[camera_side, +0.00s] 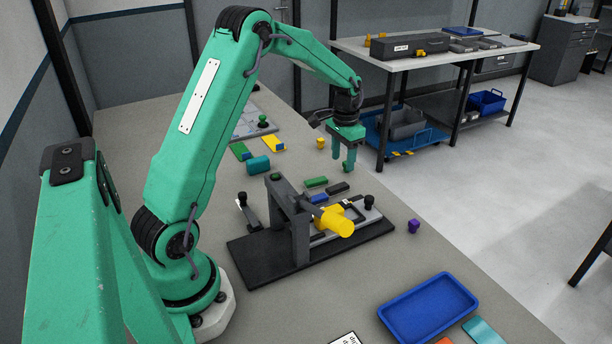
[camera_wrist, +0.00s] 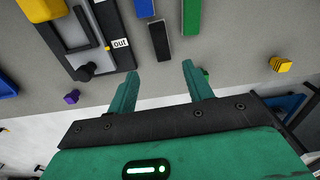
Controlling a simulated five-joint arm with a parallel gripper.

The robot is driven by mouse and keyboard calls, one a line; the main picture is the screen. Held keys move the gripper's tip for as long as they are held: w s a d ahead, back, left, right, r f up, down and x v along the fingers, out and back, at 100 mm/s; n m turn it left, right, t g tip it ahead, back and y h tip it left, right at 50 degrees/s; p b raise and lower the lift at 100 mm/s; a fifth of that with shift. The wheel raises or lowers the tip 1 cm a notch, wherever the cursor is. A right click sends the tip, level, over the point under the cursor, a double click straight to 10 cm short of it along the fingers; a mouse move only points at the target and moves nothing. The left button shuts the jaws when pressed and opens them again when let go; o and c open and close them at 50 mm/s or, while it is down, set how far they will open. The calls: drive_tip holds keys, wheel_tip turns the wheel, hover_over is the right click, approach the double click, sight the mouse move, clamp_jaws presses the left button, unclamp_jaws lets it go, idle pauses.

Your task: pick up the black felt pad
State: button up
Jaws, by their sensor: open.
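A small black bar-shaped piece (camera_side: 338,188), which looks like the black felt pad, lies on the grey table between a green bar (camera_side: 316,182) and the machine fixture (camera_side: 375,228). In the wrist view the black piece (camera_wrist: 159,44) lies just beyond my fingertips, between the fixture and the green bar (camera_wrist: 191,16). A blue bar (camera_wrist: 145,8) is close by it. My gripper (camera_side: 343,169) is open and empty, pointing down above the table. In the wrist view its two fingers (camera_wrist: 160,70) are spread apart with nothing between them.
The fixture with a yellow cylinder (camera_side: 341,226) stands in front of the pad. A yellow block (camera_side: 320,142) lies behind, near the table edge, and a purple piece (camera_side: 414,226) lies at right. A blue tray (camera_side: 385,312) is at the front. Table around the yellow block is clear.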

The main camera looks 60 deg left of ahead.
sight(341, 186)
drive_tip(key=shift+w+a+f, duration=0.1)
drive_tip(key=shift+a+f, duration=0.2)
drive_tip(key=shift+f, duration=0.2)
drive_tip(key=shift+f, duration=1.25)
drive_tip(key=shift+f, duration=0.1)
drive_tip(key=shift+d+f, duration=0.15)
drive_tip(key=shift+f, duration=2.4)
drive_tip(key=shift+c, duration=0.2)
drive_tip(key=c, duration=1)
